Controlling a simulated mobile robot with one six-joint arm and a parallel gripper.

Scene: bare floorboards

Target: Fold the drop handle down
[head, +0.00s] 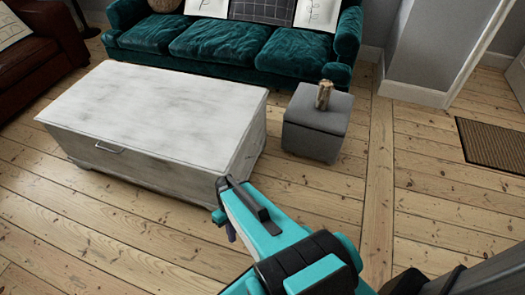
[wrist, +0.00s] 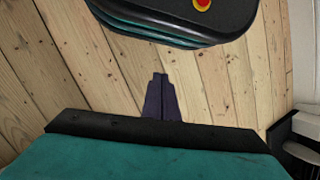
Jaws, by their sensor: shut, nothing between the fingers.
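The drop handle (head: 109,148) is a small light metal pull on the front of a white, worn-looking wooden chest (head: 165,105). It sits near the left part of the front face, just below the lid edge. At this size I cannot tell its exact angle. The handle does not show in the wrist view.
A grey footstool (head: 317,125) with a small brownish object (head: 324,95) on top stands right of the chest. A teal sofa (head: 235,45) is behind, and a brown leather armchair (head: 40,45) is at the upper left. The floorboards in front of the chest are clear.

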